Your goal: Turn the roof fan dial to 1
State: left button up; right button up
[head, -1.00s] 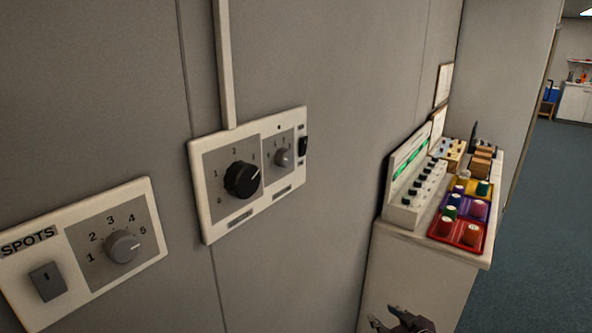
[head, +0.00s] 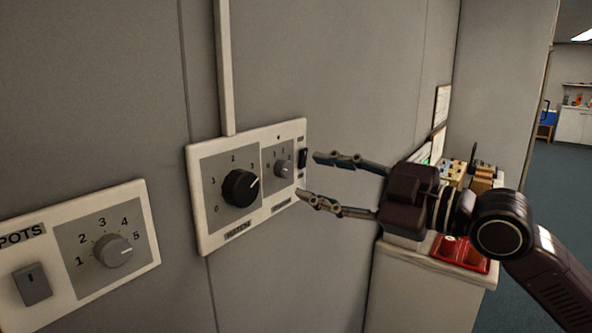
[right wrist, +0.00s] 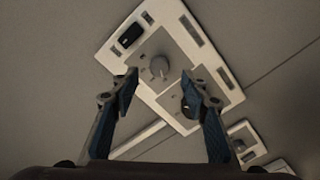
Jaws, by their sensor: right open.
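A white wall panel (head: 205,239) carries a large black dial (head: 240,188) with numbers 0 to 3 and a small grey dial (head: 283,169). Their labels are too small to read, so I cannot tell which is the roof fan dial. The black dial's white mark points up and right, towards 3. My right gripper (head: 309,176) is open and empty, its fingers pointing at the panel's right end. In the right wrist view, the small grey dial (right wrist: 159,66) lies between the fingertips, apart from them; the right finger partly covers the black dial. My left gripper is out of view.
A black rocker switch (head: 303,158) sits at the panel's right edge, close to the upper fingertip. A SPOTS panel (head: 68,262) with a grey dial and switch is at lower left. A counter with red trays (head: 476,258) stands behind my right arm.

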aim_at(289, 171)
jog(key=shift+p+x, duration=0.65)
jog(key=shift+x, duration=2.05)
grip_shut()
